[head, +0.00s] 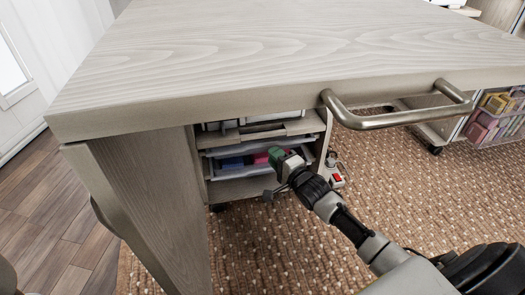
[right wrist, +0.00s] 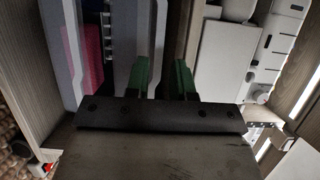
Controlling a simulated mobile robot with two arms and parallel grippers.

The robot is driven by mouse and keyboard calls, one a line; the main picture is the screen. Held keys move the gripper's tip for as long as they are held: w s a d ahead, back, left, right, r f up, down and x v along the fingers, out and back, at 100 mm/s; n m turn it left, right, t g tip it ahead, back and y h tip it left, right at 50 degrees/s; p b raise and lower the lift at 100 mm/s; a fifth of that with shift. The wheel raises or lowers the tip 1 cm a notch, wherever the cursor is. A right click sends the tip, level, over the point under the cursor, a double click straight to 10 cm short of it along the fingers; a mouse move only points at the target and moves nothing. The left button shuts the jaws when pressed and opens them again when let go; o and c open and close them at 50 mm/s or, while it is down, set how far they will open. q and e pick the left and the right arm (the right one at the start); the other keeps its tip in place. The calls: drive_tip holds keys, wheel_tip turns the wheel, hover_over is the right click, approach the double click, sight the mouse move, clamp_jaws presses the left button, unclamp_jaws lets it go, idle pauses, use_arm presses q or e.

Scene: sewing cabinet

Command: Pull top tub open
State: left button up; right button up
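Under the cabinet top, a stack of pale tubs sits in a wooden shelf unit. The top tub (head: 228,150) shows as a light rim below a shelf board; it also shows in the right wrist view (right wrist: 121,60). A lower tub (head: 240,173) holds blue and pink items. My right gripper (head: 283,158) is in front of the tubs, at their right half. In the right wrist view its two green fingers (right wrist: 165,78) stand apart, the left one overlapping the top tub's edge. Contact cannot be told. My left gripper is not in view.
The wooden cabinet top (head: 230,55) with a metal handle (head: 400,118) overhangs the tubs, and a side panel (head: 160,190) stands at left. A red-and-white item (head: 336,179) lies near the unit. A clear bin (head: 495,120) stands far right. The woven rug is open in front.

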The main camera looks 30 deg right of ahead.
sight(263, 146)
drive_tip(key=w+b, duration=0.1)
drive_tip(key=w, duration=0.1)
drive_tip(key=w+b, duration=0.1)
drive_tip(key=w, duration=0.1)
drive_tip(key=w+a+b, duration=0.1)
drive_tip(key=w, duration=0.1)
drive_tip(key=shift+w+f+b, duration=0.1)
drive_tip(key=shift+w+b, duration=0.2)
drive_tip(key=shift+b, duration=0.05)
clamp_jaws()
